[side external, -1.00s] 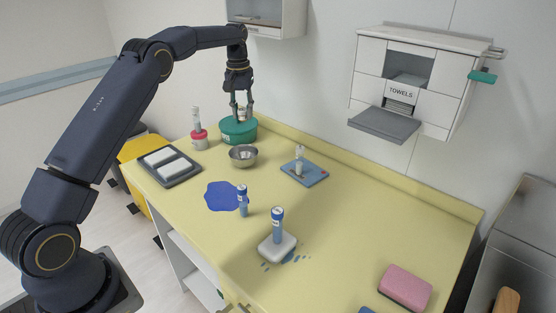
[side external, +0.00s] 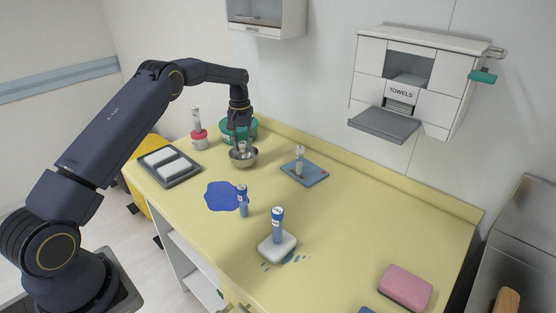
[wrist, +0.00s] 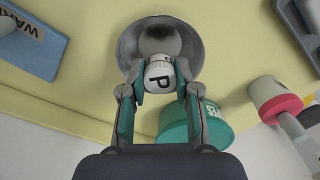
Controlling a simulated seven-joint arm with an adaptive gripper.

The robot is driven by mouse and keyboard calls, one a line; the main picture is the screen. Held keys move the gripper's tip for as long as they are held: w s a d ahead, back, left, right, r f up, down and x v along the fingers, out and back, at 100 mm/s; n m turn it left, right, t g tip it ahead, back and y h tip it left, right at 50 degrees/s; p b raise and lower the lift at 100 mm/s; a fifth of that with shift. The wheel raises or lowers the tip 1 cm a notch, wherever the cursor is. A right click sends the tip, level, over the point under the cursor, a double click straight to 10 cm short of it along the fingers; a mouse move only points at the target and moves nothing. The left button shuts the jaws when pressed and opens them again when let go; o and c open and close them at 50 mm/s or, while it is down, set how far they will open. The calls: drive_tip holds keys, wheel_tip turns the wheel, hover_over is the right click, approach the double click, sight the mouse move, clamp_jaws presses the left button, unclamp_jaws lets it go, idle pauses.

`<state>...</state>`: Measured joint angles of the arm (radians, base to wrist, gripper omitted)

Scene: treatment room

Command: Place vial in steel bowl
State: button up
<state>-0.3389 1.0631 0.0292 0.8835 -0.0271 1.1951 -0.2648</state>
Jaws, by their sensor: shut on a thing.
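My gripper (side external: 241,137) points down over the steel bowl (side external: 243,161), in front of the green tub. It is shut on a pale vial (side external: 241,147), whose lower end is at or just above the bowl's opening. In the wrist view, the vial (wrist: 159,74) has a white cap marked "P" and sits between the two fingers of the gripper (wrist: 160,90). The bowl (wrist: 130,42) shows behind the vial as a grey round rim. Whether the vial touches the bowl's inside cannot be told.
A blue tray (side external: 310,176) holding a small item lies to the right. Blue-capped vials (side external: 242,203) stand nearer the front, one on a white block (side external: 277,247).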

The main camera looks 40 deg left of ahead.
sight(243, 143)
drive_tip(key=shift+f, duration=1.15)
drive_tip(key=o, duration=1)
wheel_tip(243, 143, up, 7)
drive_tip(key=shift+r, duration=0.1)
